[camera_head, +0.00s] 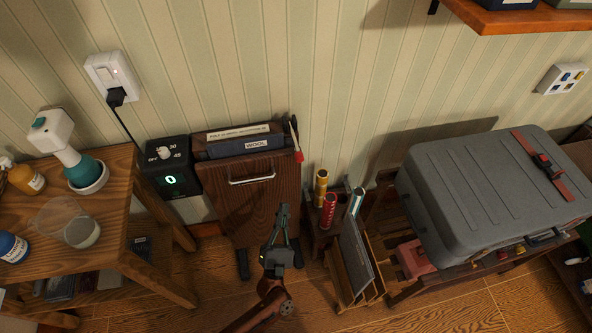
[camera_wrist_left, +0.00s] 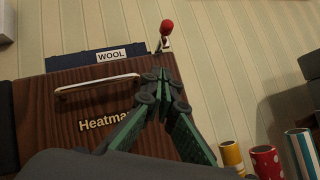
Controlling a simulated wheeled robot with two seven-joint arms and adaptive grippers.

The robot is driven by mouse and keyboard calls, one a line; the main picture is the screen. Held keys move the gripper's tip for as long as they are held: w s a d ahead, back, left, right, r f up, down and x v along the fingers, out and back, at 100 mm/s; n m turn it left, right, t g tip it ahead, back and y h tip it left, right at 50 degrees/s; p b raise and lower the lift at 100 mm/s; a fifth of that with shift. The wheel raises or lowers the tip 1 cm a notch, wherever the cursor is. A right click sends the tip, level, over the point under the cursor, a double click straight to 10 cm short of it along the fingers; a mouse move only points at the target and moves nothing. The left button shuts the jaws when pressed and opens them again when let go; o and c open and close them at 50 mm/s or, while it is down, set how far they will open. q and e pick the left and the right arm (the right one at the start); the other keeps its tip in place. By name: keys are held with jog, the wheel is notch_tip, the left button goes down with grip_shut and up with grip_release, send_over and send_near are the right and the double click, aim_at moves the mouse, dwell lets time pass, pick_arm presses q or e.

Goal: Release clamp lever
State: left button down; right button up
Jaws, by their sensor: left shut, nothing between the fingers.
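The clamp lever (camera_head: 298,140) is a thin pale rod with a red knob, at the top right corner of a dark wooden press (camera_head: 262,205). In the left wrist view the lever's red knob (camera_wrist_left: 167,27) stands just above that corner. My left gripper (camera_head: 283,208) is shut and empty in front of the press's right side, below the lever and apart from it. In the left wrist view the left gripper's fingertips (camera_wrist_left: 160,76) meet beneath the knob and cover part of the press front. My right gripper is not in view.
The press has a metal handle (camera_head: 251,180). A blue WOOL-labelled piece (camera_head: 240,142) lies along its top. Coloured rolls (camera_head: 328,210) and a rack (camera_head: 350,290) stand right, near a grey suitcase (camera_head: 470,190).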

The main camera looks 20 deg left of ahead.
pick_arm(q)
jog(key=s+d+r+b+x, duration=0.1)
jog(key=d+x, duration=0.1)
jog(key=x, duration=1)
jog(key=shift+w+r, duration=0.35)
jog(key=shift+r, duration=0.2)
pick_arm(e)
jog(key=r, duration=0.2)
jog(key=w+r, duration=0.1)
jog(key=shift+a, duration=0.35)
pick_arm(q)
jog(key=shift+a+r, duration=0.1)
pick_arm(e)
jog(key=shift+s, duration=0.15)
